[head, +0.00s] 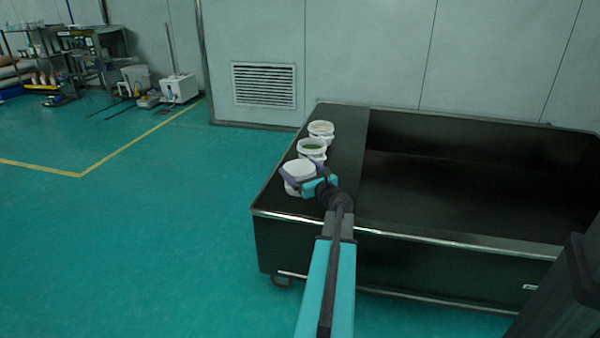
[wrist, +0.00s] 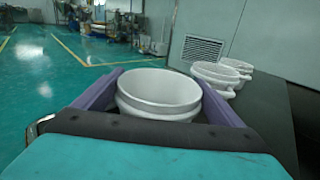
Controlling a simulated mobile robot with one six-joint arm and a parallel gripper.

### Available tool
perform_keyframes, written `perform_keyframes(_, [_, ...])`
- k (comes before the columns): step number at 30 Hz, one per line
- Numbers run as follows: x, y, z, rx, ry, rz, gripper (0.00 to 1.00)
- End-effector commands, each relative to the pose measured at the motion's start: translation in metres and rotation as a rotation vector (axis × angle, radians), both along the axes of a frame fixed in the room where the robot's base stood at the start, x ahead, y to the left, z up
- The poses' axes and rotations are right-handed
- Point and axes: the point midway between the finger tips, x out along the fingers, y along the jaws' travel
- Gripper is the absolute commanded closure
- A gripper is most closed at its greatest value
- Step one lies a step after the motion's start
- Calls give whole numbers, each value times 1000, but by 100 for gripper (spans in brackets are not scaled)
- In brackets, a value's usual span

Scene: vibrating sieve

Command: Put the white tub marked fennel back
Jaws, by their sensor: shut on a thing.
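A white tub (head: 299,172) is at the near end of a row of tubs on the left ledge of a black trough. In the wrist view the white tub (wrist: 159,92) sits between the two purple fingers, and its inside looks white and empty. My gripper (head: 302,179) is shut on this tub, a finger on each side. No marking can be read on any tub. The tub is at or just above the ledge; I cannot tell whether its base touches. Its lower front is hidden by my gripper.
Two more white tubs stand behind on the ledge: one with green contents (head: 312,148) and one with pale contents (head: 321,130). The black trough (head: 400,236) has a wide sunken bed at right. Open green floor lies left. A wall vent (head: 264,85) is behind.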

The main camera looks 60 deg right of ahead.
Motion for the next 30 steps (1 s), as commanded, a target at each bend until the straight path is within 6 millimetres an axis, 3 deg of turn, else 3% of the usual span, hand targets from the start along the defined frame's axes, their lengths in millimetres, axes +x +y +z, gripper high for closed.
perform_keyframes(10, [0,0,-3,0,0,0,43])
perform_keyframes(11, [0,0,-3,0,0,0,5])
perform_keyframes(12, [0,0,-3,0,0,0,0])
perform_keyframes(23, [0,0,2,0,0,-1,0])
perform_keyframes(30, [-17,9,1,0,1,-2,0])
